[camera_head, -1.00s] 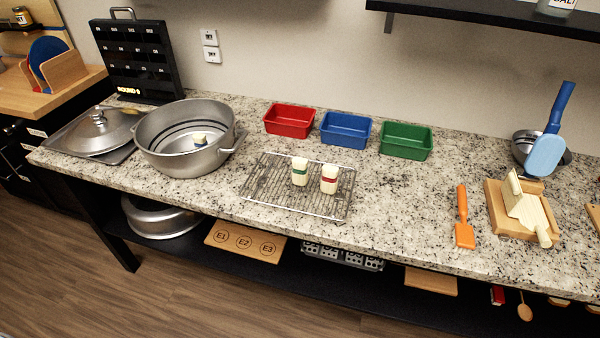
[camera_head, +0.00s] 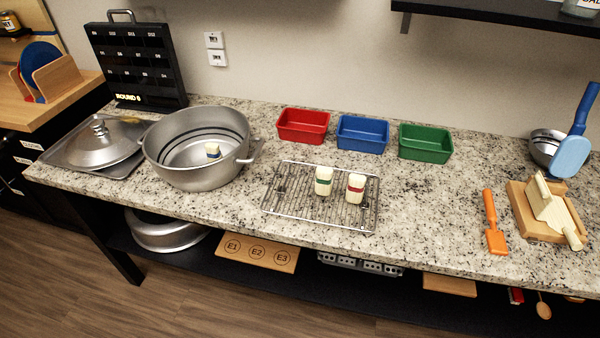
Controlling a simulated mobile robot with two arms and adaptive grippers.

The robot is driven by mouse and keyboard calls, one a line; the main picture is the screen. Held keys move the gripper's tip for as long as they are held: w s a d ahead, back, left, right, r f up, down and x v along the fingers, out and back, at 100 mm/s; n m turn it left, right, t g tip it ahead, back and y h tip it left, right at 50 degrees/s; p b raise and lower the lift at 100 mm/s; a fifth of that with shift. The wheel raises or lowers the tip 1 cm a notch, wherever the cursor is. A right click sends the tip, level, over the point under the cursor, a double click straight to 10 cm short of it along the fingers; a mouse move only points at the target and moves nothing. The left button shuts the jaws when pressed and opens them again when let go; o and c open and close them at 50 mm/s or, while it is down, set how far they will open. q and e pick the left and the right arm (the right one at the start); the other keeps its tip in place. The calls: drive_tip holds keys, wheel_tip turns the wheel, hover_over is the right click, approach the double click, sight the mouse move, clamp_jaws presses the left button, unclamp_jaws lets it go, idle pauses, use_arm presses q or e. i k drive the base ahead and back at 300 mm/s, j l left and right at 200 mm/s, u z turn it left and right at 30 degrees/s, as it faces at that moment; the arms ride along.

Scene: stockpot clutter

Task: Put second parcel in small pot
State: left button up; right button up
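Two cream, rounded parcels stand upright on a wire rack on the counter. One has a green band (camera_head: 324,181) and the other, just right of it, a red band (camera_head: 355,188). I cannot tell which parcel counts as second. Neither of my grippers is in view.
The wire rack (camera_head: 290,212) lies mid-counter. Red (camera_head: 303,126), blue (camera_head: 362,133) and green (camera_head: 425,143) bins line the back. A lid (camera_head: 104,147) lies left. An orange spatula (camera_head: 494,222) and wooden board (camera_head: 532,222) are at right. Counter between rack and spatula is clear.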

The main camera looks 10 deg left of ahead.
sight(194, 161)
drive_tip(key=i+j+z, duration=0.1)
drive_tip(key=j+z, duration=0.25)
drive_tip(key=j, duration=0.45)
drive_tip(key=j+z, duration=0.3)
drive_tip(key=j, duration=0.55)
